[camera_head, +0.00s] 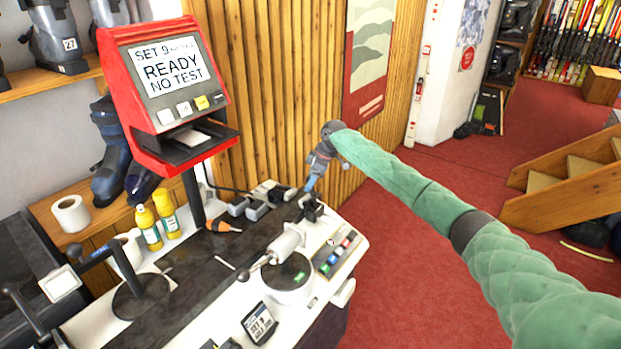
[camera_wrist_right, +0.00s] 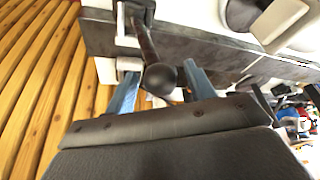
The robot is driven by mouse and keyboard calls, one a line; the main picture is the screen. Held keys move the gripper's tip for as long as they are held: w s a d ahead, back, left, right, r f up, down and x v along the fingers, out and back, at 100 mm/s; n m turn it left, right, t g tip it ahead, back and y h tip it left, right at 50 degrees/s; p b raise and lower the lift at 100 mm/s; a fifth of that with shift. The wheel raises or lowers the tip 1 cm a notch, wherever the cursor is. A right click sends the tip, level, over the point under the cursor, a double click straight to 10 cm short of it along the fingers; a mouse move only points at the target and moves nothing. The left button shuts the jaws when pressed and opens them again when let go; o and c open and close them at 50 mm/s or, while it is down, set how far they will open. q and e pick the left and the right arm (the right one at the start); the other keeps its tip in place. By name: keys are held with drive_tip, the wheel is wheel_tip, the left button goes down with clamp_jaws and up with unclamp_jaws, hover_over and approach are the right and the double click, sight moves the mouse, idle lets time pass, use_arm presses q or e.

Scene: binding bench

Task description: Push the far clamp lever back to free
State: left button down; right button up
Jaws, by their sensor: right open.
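My right gripper (camera_head: 309,187) is at the far end of the bench, pointing down over a small dark clamp (camera_head: 313,209). In the right wrist view its two blue-grey fingers are apart, and a dark lever with a round knob (camera_wrist_right: 161,77) shows between them. The lever's bar (camera_wrist_right: 143,40) runs from the knob up to the bench. I cannot tell whether a finger touches the lever. In the head view the gripper mostly hides this lever. My left gripper is not in view.
A red test display (camera_head: 173,85) reading "READY NO TEST" stands on a post. A white cylindrical unit with a lever (camera_head: 288,277) and a button panel (camera_head: 338,252) are nearer. Yellow bottles (camera_head: 149,229) stand left. A wooden slat wall (camera_head: 265,90) is close behind the gripper.

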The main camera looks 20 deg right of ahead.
drive_tip(key=shift+a+f, duration=0.1)
drive_tip(key=shift+f, duration=0.25)
drive_tip(key=shift+c, duration=0.4)
drive_tip(key=c, duration=1.1)
drive_tip(key=shift+w, duration=0.1)
